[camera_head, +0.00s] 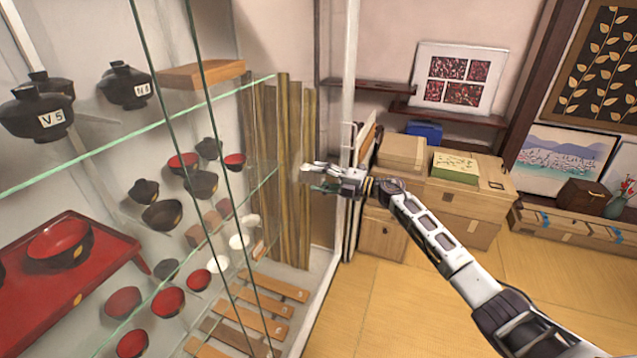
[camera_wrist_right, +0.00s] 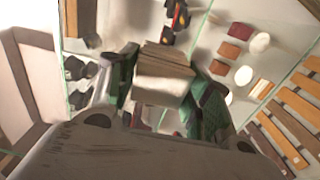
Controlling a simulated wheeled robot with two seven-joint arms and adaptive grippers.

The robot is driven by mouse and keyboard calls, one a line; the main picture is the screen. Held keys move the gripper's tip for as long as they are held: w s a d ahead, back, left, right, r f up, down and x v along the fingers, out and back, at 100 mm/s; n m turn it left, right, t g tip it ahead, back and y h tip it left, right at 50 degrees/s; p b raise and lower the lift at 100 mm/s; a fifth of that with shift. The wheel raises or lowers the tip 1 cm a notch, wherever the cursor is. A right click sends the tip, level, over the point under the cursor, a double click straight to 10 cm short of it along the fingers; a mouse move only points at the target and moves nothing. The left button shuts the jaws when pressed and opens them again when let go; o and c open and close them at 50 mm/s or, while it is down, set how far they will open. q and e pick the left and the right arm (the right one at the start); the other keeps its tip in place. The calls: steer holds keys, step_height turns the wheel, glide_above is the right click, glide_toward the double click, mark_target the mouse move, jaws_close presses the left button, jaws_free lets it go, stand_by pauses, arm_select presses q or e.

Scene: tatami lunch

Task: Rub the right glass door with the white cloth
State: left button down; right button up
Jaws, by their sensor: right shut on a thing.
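The right glass door (camera_head: 265,140) is a clear pane of the display cabinet, between the dark green upright edges and the white post. My right gripper (camera_head: 312,178) is in front of its right part, close to the white post. In the right wrist view, its green-padded fingers (camera_wrist_right: 160,88) are shut on a pale, folded, block-like thing, which I take as the white cloth (camera_wrist_right: 160,82). Only a small pale bit of the cloth shows at the fingertips in the head view. I cannot tell whether it touches the glass. My left gripper is out of view.
Behind the glass, shelves hold black and red lacquer bowls, a red tray (camera_head: 105,285) and wooden slats (camera_head: 265,310). The white post (camera_head: 349,80) stands beside my right gripper. Wooden boxes (camera_head: 455,212) stand to the right, with open tatami floor (camera_head: 400,310) in front.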

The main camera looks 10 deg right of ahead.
steer(key=shift+w+d, duration=0.3)
steer(key=shift+w, duration=0.1)
steer(key=shift+w+d+b, duration=0.45)
steer(key=shift+w+b, duration=0.3)
steer(key=shift+w+d+b, duration=0.45)
steer(key=shift+w+b, duration=0.25)
steer(key=shift+r, duration=0.2)
steer(key=shift+r+p, duration=0.8)
steer(key=shift+r, duration=0.05)
steer(key=shift+s, duration=0.1)
